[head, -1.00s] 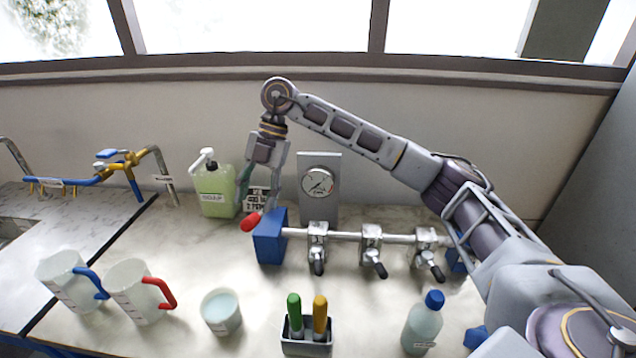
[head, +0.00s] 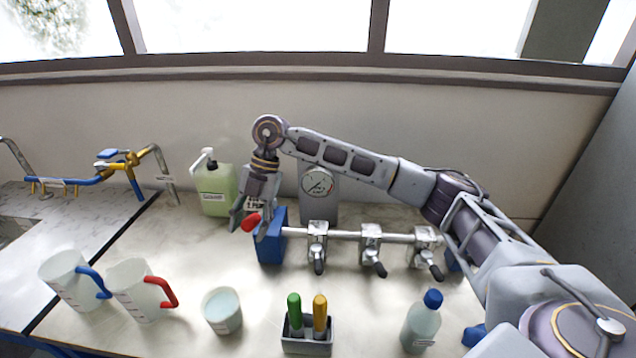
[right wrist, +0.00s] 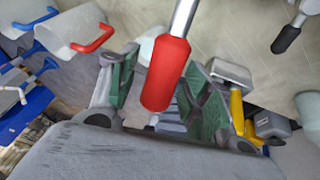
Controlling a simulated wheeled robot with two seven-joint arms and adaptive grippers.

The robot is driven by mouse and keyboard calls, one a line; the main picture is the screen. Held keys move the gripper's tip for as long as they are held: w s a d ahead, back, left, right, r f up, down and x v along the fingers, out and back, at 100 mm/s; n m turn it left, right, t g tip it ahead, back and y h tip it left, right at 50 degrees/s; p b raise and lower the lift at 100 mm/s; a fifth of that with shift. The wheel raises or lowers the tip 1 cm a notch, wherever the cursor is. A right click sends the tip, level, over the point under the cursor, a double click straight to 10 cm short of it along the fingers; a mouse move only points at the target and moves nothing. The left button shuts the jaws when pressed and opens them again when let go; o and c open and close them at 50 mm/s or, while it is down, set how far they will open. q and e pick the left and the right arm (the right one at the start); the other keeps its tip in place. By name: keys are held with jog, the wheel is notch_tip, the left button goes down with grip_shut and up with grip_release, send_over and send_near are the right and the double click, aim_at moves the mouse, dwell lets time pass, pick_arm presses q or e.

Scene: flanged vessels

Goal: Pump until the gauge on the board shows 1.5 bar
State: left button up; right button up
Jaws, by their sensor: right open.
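The gauge (head: 318,183) is a round white dial on a grey board (head: 319,213) behind the clamp rail; its needle shows, but I cannot read the value. A red grip (head: 250,223) sticks out to the left by the blue block at the rail's left end. In the right wrist view the red grip (right wrist: 165,75) is on a metal rod. My right gripper (head: 250,230) is open, its fingers on either side of the red grip. In the wrist view its green pads (right wrist: 165,95) stand apart from the grip. My left gripper is not in view.
A blue block (head: 269,248) holds a rail with three clamps (head: 370,240). A green pump bottle (head: 214,190) stands behind left. Two jugs (head: 135,290), a cup (head: 222,310), a tool holder (head: 306,344) and a blue-capped bottle (head: 421,325) stand in front.

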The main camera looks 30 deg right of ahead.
grip_shut()
dwell(0.6)
